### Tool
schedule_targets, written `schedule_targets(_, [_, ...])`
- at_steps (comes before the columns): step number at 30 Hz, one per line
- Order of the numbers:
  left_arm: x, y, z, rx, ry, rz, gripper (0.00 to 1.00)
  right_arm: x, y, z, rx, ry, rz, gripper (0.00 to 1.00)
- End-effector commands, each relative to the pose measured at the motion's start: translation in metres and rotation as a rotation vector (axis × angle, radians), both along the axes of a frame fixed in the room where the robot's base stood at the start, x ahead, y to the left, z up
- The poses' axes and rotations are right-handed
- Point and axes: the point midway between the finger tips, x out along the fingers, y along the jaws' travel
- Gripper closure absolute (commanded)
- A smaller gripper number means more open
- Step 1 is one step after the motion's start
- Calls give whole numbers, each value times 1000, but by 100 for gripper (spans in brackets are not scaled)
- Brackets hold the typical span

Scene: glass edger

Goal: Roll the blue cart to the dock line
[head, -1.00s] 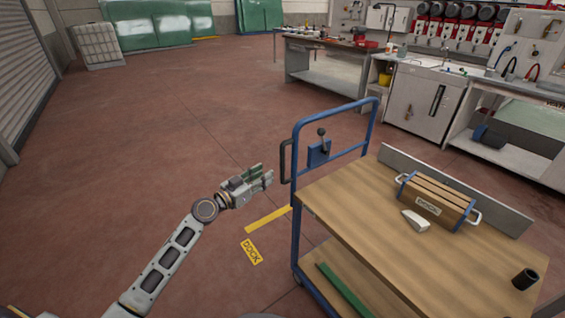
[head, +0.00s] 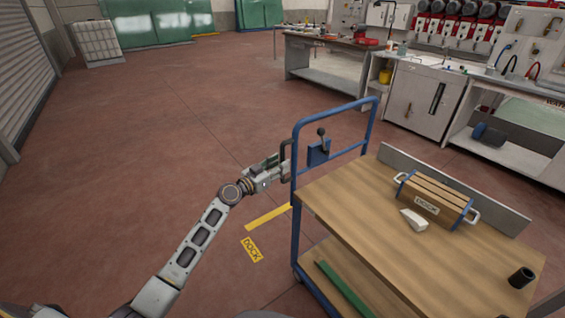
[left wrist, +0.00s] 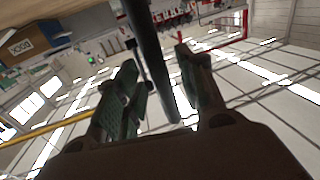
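The blue cart (head: 295,225) stands at the right of the head view, with a blue push frame, a wooden top and a lower shelf. A dark grip handle (head: 285,150) sticks out from the left side of its frame. My left gripper (head: 283,163) is at this handle. In the left wrist view the dark handle bar (left wrist: 153,65) runs between the two open fingers of my left gripper (left wrist: 158,75), with gaps beside it. The yellow dock line (head: 268,217) lies on the floor left of the cart, with a yellow DOCK label (head: 252,249) near it. My right gripper is not in view.
On the cart top are a wooden box (head: 437,198) marked DOCK, a white object (head: 413,219) and a black cup (head: 522,278). A lever (head: 321,138) sits on the push frame. Workbenches (head: 325,70) stand behind. The floor at the left is clear.

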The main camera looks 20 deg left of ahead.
Motion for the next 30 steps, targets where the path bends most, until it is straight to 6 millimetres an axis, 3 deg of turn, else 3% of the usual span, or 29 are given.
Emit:
schedule_targets(9, [17, -9, 0, -1, 0, 0, 61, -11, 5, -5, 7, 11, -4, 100])
schedule_targets(21, [20, -10, 0, 0, 0, -1, 61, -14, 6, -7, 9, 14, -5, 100])
schedule_targets(30, [20, -10, 0, 0, 0, 0, 98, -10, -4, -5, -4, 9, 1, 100])
